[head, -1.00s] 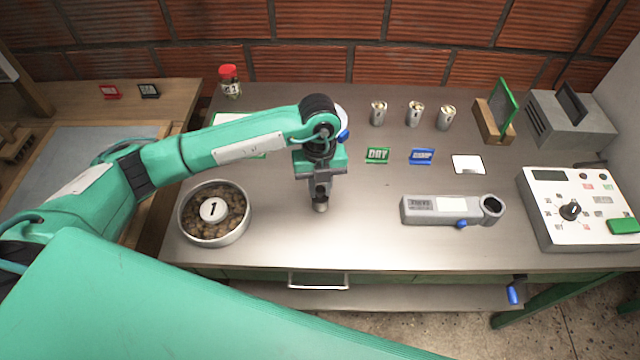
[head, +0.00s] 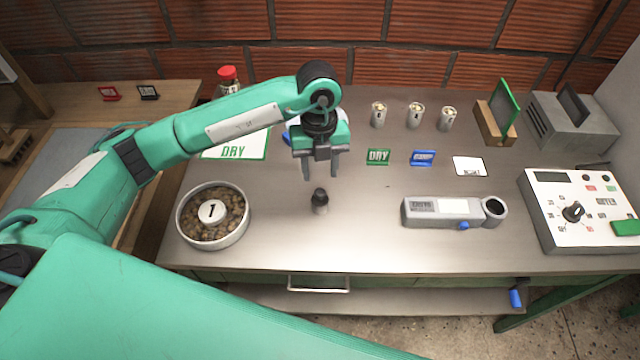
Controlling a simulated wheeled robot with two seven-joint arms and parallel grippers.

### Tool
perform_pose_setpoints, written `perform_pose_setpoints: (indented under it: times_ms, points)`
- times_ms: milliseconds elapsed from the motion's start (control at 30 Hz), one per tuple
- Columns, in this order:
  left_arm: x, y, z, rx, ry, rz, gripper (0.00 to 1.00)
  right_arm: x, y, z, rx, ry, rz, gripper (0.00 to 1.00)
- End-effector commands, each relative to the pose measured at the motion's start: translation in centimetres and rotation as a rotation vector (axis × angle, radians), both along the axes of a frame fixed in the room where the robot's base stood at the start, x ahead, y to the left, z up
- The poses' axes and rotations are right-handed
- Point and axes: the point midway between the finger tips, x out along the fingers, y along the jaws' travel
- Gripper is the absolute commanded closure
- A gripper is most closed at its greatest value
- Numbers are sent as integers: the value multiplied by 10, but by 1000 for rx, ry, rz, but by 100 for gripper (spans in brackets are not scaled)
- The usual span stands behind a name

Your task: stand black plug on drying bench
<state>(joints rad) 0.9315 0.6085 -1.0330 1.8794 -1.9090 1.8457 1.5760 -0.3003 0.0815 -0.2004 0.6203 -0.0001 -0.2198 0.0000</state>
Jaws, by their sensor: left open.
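The black plug (head: 320,201) stands upright on the steel top of the drying bench (head: 365,240), with a dark top and a greyer lower part. My left gripper (head: 321,172) is open and empty, above and just behind the plug, its two fingers pointing down and apart from it. My right gripper is not in view.
A round bowl (head: 213,238) of brown beans with a "1" disc stands left of the plug. A grey meter (head: 450,212) and a white control panel (head: 578,215) lie to the right. Bench around the plug is clear.

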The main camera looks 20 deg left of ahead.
Motion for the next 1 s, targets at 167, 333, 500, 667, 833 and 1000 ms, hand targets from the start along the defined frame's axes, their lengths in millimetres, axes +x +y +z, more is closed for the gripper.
perform_pose_setpoints:
  times_ms: [167, 333, 500, 667, 833, 1000]
  points:
    - [5, 2, 34, 0, -4, 0, 56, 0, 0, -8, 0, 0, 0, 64]
    - [6, 3, 51, 1, 1, 1, 56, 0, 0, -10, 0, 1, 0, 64]
    - [6, 3, 56, 0, 2, 0, 56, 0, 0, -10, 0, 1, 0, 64]
    - [6, 3, 56, 0, 2, 0, 56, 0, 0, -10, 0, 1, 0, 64]
    - [6, 3, 56, 0, 1, 0, 56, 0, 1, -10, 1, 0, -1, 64]
    - [6, 3, 56, 0, 2, 0, 56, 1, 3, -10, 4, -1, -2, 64]
